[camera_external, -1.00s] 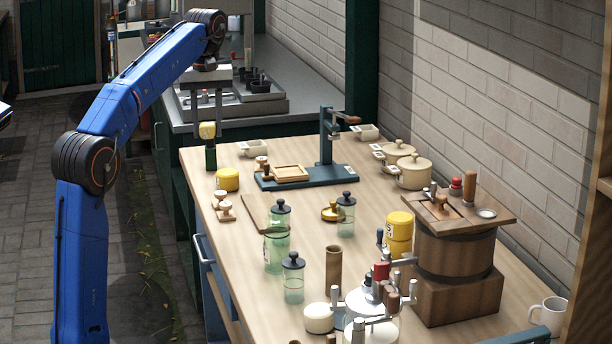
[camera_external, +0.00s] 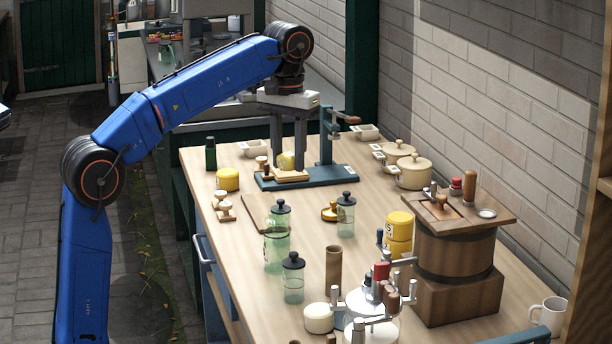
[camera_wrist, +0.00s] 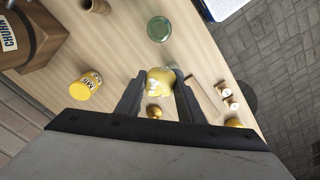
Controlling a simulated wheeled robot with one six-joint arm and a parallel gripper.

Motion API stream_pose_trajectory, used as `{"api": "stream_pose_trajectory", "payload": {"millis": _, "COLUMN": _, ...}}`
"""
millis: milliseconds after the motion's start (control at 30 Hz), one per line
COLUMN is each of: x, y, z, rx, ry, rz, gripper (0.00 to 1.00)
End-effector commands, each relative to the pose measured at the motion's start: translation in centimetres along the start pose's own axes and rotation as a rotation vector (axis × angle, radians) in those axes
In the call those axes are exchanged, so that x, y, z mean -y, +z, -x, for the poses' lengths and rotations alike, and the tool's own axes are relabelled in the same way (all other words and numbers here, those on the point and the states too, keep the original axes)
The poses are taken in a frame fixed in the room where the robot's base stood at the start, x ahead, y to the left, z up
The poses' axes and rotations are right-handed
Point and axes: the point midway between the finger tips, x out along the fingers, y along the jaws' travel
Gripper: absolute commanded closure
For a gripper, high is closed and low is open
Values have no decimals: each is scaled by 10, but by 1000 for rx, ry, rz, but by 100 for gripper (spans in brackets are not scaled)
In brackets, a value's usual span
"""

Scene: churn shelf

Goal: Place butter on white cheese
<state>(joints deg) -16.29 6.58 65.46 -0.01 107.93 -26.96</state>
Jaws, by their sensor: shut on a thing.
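My gripper (camera_external: 288,164) is shut on a yellow piece with pale patches, which I take as the butter (camera_external: 287,160). The butter also shows between the fingers in the wrist view (camera_wrist: 160,82). In the external view the fingers overlap the wooden plate (camera_external: 291,178) of the blue press; I cannot tell whether the butter touches it. A whitish round piece (camera_external: 319,318), possibly the white cheese, sits at the near end of the table, well away from my gripper. Its identity is not certain.
The blue press (camera_external: 325,150) has an upright post right beside my fingers. Green jars (camera_external: 278,242), a yellow can (camera_external: 399,228) and a wooden churn (camera_external: 455,250) stand nearer on the table.

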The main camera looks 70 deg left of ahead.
Motion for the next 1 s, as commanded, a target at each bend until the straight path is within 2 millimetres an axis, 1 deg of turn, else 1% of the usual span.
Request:
{"api": "stream_pose_trajectory", "payload": {"millis": 33, "x": -15, "y": 9, "z": 0, "rx": 0, "ry": 0, "rz": -38, "gripper": 88}}
{"api": "stream_pose_trajectory", "payload": {"millis": 100, "x": -32, "y": 21, "z": 0, "rx": 0, "ry": 0, "rz": -86, "gripper": 88}}
{"api": "stream_pose_trajectory", "payload": {"millis": 267, "x": -71, "y": 50, "z": 0, "rx": 0, "ry": 0, "rz": -198, "gripper": 88}}
{"api": "stream_pose_trajectory", "payload": {"millis": 500, "x": -123, "y": 100, "z": 0, "rx": 0, "ry": 0, "rz": -365, "gripper": 88}}
{"api": "stream_pose_trajectory", "payload": {"millis": 567, "x": -134, "y": 113, "z": 0, "rx": 0, "ry": 0, "rz": -406, "gripper": 88}}
{"api": "stream_pose_trajectory", "payload": {"millis": 800, "x": -176, "y": 169, "z": 0, "rx": 0, "ry": 0, "rz": -572, "gripper": 88}}
{"api": "stream_pose_trajectory", "payload": {"millis": 900, "x": -190, "y": 190, "z": 0, "rx": 0, "ry": 0, "rz": -631, "gripper": 88}}
{"api": "stream_pose_trajectory", "payload": {"millis": 1000, "x": -199, "y": 207, "z": 0, "rx": 0, "ry": 0, "rz": -675, "gripper": 88}}
